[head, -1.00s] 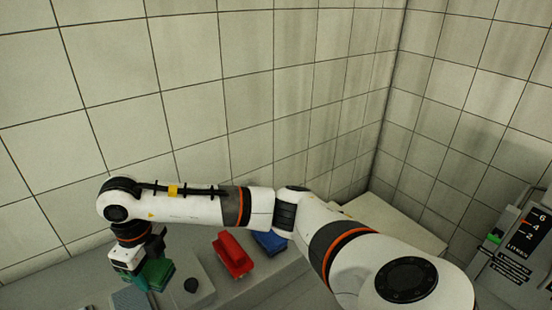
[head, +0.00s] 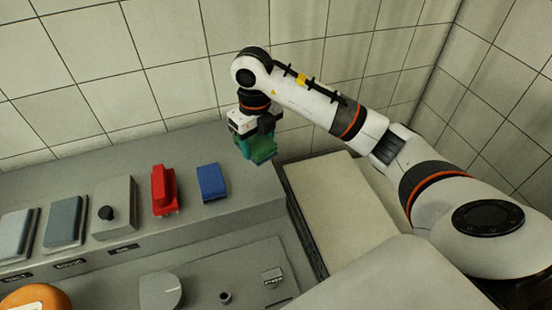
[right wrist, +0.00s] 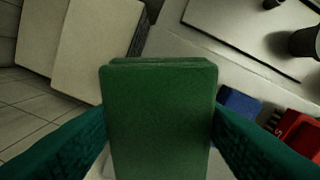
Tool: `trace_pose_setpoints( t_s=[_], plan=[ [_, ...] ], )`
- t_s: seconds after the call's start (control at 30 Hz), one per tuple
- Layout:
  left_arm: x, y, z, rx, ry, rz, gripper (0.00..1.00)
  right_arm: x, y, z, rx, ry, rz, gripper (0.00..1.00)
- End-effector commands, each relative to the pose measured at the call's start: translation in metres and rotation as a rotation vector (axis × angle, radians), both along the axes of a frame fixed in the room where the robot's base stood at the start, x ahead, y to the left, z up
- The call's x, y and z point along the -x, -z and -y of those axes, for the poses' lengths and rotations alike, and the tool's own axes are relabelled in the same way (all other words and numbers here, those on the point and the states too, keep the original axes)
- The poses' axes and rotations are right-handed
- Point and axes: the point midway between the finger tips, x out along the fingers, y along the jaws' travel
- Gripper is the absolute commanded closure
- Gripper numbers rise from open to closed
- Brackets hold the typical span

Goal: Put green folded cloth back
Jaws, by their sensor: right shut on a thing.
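The green folded cloth (head: 263,153) is held in my right gripper (head: 254,148), a little above the back right end of the grey ledge. In the right wrist view the cloth (right wrist: 160,115) fills the middle, with the teal fingers (right wrist: 160,140) closed on its two sides. The cloth looks clear of the ledge, but the exact height is hard to tell. My left gripper is not in view.
On the grey ledge (head: 120,160) stand a blue block (head: 212,182), a red object (head: 163,190), a box with a black knob (head: 112,195) and grey folded pieces (head: 65,222). A cream-topped surface (head: 335,205) lies right. An orange round (head: 35,298) is at bottom left.

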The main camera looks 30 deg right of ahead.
Motion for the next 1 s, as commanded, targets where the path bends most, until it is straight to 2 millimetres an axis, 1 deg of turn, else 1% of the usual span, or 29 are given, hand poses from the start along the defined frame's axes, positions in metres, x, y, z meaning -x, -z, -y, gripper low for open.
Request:
trace_pose_setpoints(
  t_s=[0.2, 0.3, 0.37, 0.6, 0.7, 1.0],
  plan=[
    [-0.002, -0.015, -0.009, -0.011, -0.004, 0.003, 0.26, 0.002, 0.038, 0.0, -0.001, 0.002, -0.008, 0.62],
    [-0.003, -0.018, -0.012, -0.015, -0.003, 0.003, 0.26, 0.001, 0.051, 0.0, 0.0, 0.001, -0.005, 0.62],
    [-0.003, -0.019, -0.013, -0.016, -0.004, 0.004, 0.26, 0.001, 0.056, 0.0, 0.0, 0.001, -0.004, 0.62],
    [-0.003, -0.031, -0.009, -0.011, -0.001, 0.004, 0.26, 0.001, 0.087, -0.001, -0.001, 0.001, -0.005, 0.62],
    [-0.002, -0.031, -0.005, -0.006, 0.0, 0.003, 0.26, 0.001, 0.094, -0.001, 0.0, -0.001, -0.003, 0.62],
    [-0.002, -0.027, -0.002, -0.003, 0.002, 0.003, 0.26, 0.0, 0.097, 0.0, 0.0, -0.001, -0.002, 0.62]
  ],
)
